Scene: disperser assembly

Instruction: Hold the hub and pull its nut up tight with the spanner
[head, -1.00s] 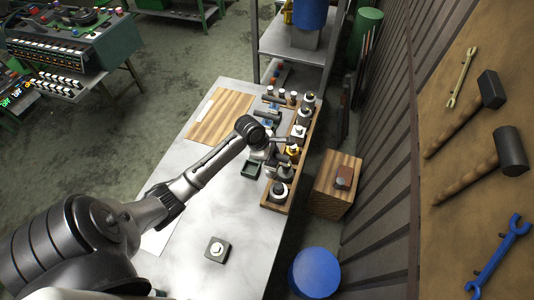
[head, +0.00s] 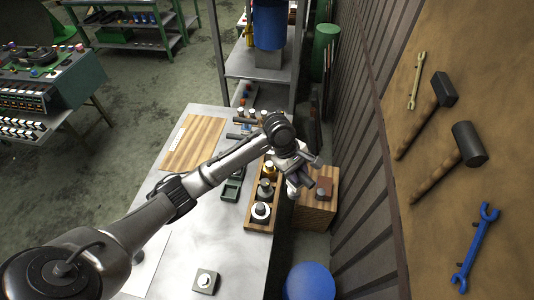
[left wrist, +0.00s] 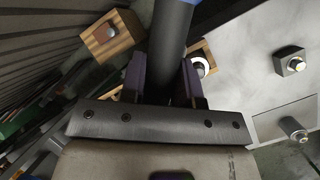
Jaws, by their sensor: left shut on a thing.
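My left gripper (head: 303,172) is raised above the right edge of the wooden tray, near the wooden box. In the left wrist view its purple fingers (left wrist: 163,80) are shut on a thick dark rod (left wrist: 172,40); its far end is out of view. A dark square block with a pale disc and nut (head: 205,281), perhaps the hub, stands on the near table. It also shows in the left wrist view (left wrist: 291,62). A blue spanner (head: 475,248) and a small yellowish spanner (head: 415,80) hang on the wall board. My right gripper is not in view.
The wooden tray (head: 247,222) holds several round parts along the table's right edge. A green bin (head: 231,188) and a wooden board (head: 192,143) lie left of it. The wooden box (head: 318,212) and a blue drum (head: 310,282) stand right of the table.

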